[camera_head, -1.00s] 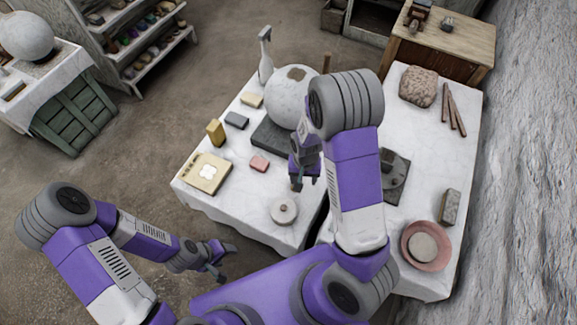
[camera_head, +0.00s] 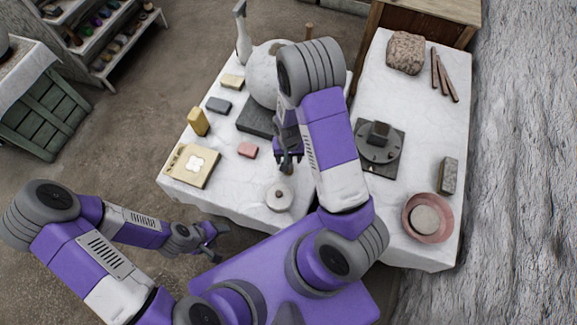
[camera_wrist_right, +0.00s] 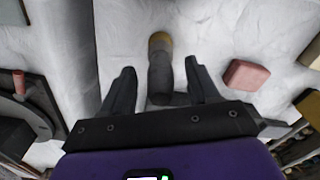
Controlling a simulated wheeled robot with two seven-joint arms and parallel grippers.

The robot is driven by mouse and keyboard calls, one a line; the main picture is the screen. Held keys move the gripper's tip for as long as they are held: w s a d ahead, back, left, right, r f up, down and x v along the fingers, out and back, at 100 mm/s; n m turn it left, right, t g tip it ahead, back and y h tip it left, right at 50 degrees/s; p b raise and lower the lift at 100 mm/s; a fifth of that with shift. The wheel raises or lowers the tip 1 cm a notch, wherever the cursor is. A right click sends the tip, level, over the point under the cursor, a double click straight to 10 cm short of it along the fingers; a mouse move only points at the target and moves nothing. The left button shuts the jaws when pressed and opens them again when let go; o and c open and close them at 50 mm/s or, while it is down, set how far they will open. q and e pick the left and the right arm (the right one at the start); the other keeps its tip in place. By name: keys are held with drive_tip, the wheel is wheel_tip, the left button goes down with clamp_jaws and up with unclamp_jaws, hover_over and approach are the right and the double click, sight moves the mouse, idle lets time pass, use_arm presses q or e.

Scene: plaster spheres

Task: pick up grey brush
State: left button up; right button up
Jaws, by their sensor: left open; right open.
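A short, grey, rounded piece with a yellowish end, which looks like the grey brush (camera_wrist_right: 160,72), shows between the fingers in the right wrist view. In the head view I cannot make it out; my right gripper covers that area. My right gripper (camera_head: 290,162) points down over the left table and is open, with a finger on each side of the grey piece (camera_wrist_right: 160,93). I cannot tell whether they touch. My left gripper (camera_head: 214,243) is open and empty, off the table's front edge.
The pink block (camera_head: 247,150) lies left of my right gripper; a white disc (camera_head: 280,198) lies in front. A large plaster sphere (camera_head: 265,75) stands behind. A turntable (camera_head: 379,147) and a pink bowl (camera_head: 447,229) are on the right table (camera_head: 415,110).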

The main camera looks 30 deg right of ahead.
drive_tip(key=shift+r, duration=0.1)
clamp_jaws()
wheel_tip(320, 180, up, 10)
drive_tip(key=p, duration=0.4)
idle(0.3)
